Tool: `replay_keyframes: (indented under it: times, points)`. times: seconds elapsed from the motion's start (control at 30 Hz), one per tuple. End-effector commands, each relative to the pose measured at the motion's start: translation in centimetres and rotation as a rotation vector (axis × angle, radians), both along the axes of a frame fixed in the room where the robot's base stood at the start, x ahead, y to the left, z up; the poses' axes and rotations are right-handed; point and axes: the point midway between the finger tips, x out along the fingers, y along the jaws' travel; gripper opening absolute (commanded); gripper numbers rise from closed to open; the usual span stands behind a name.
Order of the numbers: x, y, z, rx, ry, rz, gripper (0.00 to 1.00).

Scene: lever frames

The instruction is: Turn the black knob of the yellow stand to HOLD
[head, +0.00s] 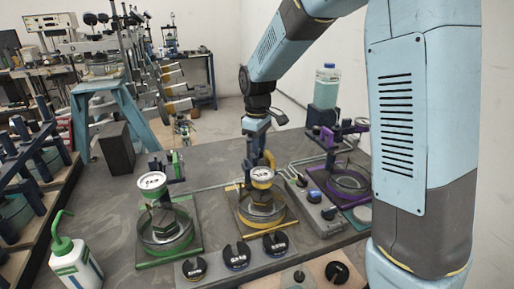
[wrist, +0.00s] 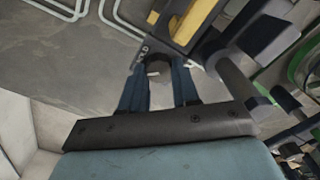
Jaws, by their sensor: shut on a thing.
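The yellow stand (head: 268,222) is in the middle of the bench in the head view, with a yellow-ringed dial on it. My gripper (head: 254,150) reaches down from above at the back of this stand, behind the dial. In the wrist view my gripper (wrist: 160,72) has its two dark blue fingers on either side of a dark round knob (wrist: 158,68), shut on it. A yellow part of the stand (wrist: 193,20) lies just beyond. The knob's pointer direction cannot be told.
A green stand (head: 168,250) is to the left and a purple stand (head: 355,198) to the right. Several black knobs sit on panels (head: 238,262) along the front. A wash bottle (head: 75,263) stands at the left, and a clear bottle (head: 326,88) behind.

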Motion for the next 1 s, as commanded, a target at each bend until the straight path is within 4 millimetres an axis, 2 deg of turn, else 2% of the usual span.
replay_keyframes:
  times: [0.5,1.0]
  points:
    - [0.24,-0.15,0.13,0.001,-0.003,-0.376,0.0]
    - [0.27,-0.16,0.15,0.001,-0.005,-0.476,0.0]
